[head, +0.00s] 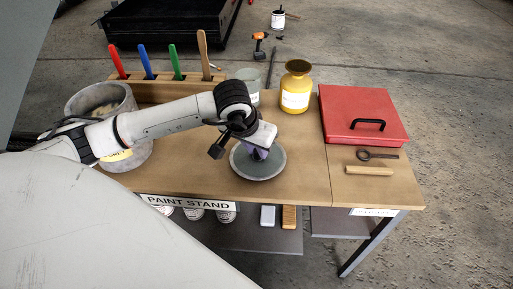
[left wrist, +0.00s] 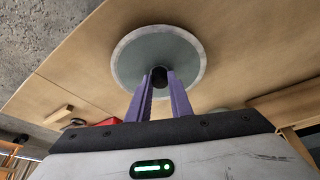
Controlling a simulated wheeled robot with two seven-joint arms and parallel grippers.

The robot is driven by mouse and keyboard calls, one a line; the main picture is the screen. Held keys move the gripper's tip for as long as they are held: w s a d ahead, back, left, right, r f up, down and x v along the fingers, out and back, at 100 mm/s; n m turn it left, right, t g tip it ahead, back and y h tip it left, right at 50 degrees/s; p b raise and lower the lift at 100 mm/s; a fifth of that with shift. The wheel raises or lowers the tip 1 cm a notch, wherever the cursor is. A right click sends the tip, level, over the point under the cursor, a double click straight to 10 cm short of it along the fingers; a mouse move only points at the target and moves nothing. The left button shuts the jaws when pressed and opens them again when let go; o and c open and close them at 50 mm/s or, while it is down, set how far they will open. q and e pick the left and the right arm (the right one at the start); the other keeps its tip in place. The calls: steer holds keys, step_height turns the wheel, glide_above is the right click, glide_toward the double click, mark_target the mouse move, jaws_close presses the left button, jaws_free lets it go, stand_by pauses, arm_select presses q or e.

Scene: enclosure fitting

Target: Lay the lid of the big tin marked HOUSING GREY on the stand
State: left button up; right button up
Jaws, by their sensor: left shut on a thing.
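The lid (head: 257,165) is a round grey-green disc with a paler rim and a dark knob. My left gripper (head: 259,150) is shut on the knob, and the disc is level at the front middle of the wooden stand top (head: 300,175). In the left wrist view the purple fingers (left wrist: 160,82) close on the knob of the lid (left wrist: 190,52). I cannot tell whether the disc touches the wood. A big grey tin (head: 127,98) stands open at the left, with a yellow label mostly hidden by my arm. My right gripper is not in view.
A rack (head: 180,90) with coloured-handled tools stands at the back. A yellow jar (head: 296,88) and a pale glass jar (head: 249,78) stand near it. A red case (head: 362,112), a dark ring tool (head: 377,155) and a wooden stick (head: 368,171) are at the right. The front edge bears a PAINT STAND sign (head: 188,203).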

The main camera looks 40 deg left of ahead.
arm_select(q)
steer(key=shift+f+b, duration=0.25)
steer(key=shift+b, duration=0.05)
steer(key=o, duration=0.9)
steer(key=shift+r, duration=0.1)
steer(key=shift+r+p, duration=0.25)
steer(key=shift+p, duration=0.15)
steer(key=v, duration=1.2)
steer(key=shift+d+f, duration=0.1)
